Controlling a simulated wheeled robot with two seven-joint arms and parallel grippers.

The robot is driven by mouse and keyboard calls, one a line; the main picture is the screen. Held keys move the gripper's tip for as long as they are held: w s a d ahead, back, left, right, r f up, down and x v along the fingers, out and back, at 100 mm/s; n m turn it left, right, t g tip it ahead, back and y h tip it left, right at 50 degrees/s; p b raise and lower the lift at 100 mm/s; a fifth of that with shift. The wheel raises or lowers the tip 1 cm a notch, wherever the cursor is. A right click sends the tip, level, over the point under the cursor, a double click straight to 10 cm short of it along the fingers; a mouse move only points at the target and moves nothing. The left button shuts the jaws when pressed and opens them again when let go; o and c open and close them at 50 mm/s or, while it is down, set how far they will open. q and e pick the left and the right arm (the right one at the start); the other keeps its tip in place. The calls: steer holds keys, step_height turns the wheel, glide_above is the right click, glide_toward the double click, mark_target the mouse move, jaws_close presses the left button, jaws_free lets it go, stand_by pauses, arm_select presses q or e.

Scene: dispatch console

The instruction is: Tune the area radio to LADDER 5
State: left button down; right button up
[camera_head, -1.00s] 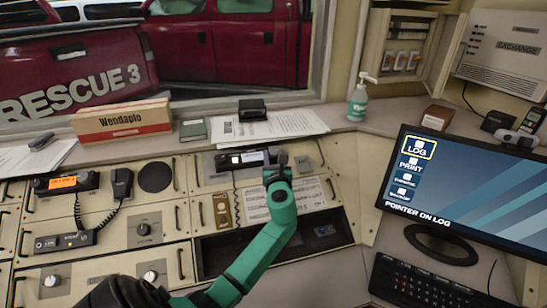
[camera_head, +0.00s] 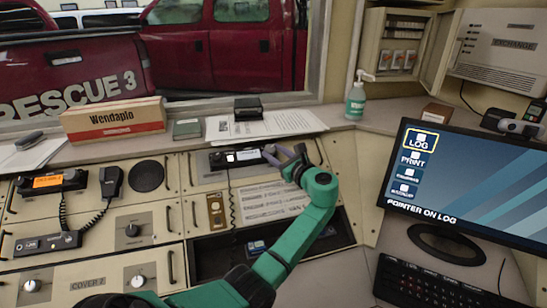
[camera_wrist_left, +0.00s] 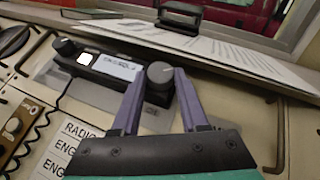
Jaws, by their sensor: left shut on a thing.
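The area radio (camera_head: 236,158) is a dark unit with a lit display at the back of the console. It also shows in the left wrist view (camera_wrist_left: 100,66), where its display (camera_wrist_left: 116,66) holds small text I cannot read surely. A round grey-black knob (camera_wrist_left: 160,74) sits at the radio's right end. My left gripper (camera_head: 283,154) is at that end, its purple fingers shut on the knob from both sides in the wrist view. A printed list (camera_head: 272,202) lies in front of the radio; the wrist view shows part of it, beginning "RADIO". My right gripper is not in view.
Papers (camera_head: 268,124) with a black object (camera_head: 248,108) lie behind the radio. A coiled cord hangs at the radio's left. Another radio (camera_head: 48,182) with an orange display stands far left. A monitor (camera_head: 465,185) and keyboard (camera_head: 430,285) are at the right.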

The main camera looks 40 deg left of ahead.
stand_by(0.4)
arm_select(q)
steer(key=c, duration=0.7)
jaws_free()
steer(key=shift+d, duration=0.1)
steer(key=b+v, duration=0.1)
steer(key=v, duration=1.3)
steer(key=shift+d+b, duration=0.3)
steer(key=shift+b, duration=0.05)
steer(key=shift+w, duration=0.1)
